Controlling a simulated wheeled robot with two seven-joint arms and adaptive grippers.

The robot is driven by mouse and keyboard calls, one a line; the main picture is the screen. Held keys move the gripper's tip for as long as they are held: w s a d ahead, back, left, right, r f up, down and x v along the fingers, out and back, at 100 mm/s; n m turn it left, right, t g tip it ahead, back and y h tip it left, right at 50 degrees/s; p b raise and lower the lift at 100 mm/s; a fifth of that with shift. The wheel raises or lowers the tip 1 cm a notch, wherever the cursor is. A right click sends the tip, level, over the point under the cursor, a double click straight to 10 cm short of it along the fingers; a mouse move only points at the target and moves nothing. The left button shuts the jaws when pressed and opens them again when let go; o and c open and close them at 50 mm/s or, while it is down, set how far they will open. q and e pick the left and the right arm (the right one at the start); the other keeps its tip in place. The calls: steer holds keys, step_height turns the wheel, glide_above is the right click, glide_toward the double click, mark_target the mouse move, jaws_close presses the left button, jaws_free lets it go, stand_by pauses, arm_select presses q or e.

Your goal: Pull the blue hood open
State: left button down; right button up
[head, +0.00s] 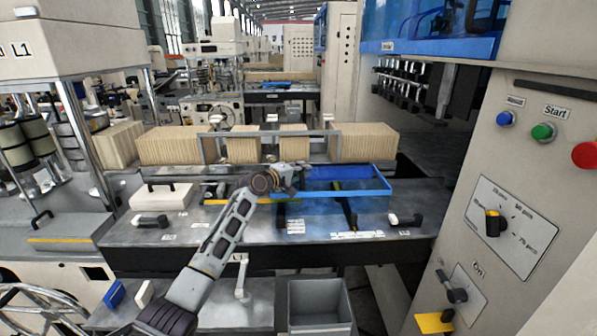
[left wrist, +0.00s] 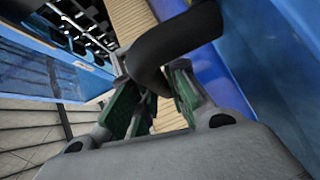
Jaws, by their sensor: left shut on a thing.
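The blue hood (head: 378,189) is a blue-framed, see-through cover low over the machine's work table, in front of the cardboard stacks. Its blue side also shows at the right of the left wrist view (left wrist: 262,65). My left gripper (head: 290,178) is at the hood's left part in the head view. In the left wrist view, its green-padded fingers (left wrist: 155,95) are shut on a thick black curved handle (left wrist: 172,42) beside the blue panel. The arm hides part of the hood's left end. My right gripper is not in view.
Cardboard stacks (head: 365,146) stand behind a metal rail. A white box with a black handle (head: 163,196) lies left of my arm. A control panel (head: 515,225) with buttons and knobs stands at right. A grey bin (head: 318,305) is below the table.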

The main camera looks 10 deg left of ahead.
arm_select(q)
steer(key=shift+w+d, duration=0.25)
steer(key=shift+d, duration=0.65)
steer(key=shift+f, duration=0.1)
steer(key=c, duration=1.7)
jaws_free()
steer(key=r, duration=0.2)
glide_above(284, 192)
steer(key=shift+s+f, duration=0.1)
steer(key=shift+f, duration=0.05)
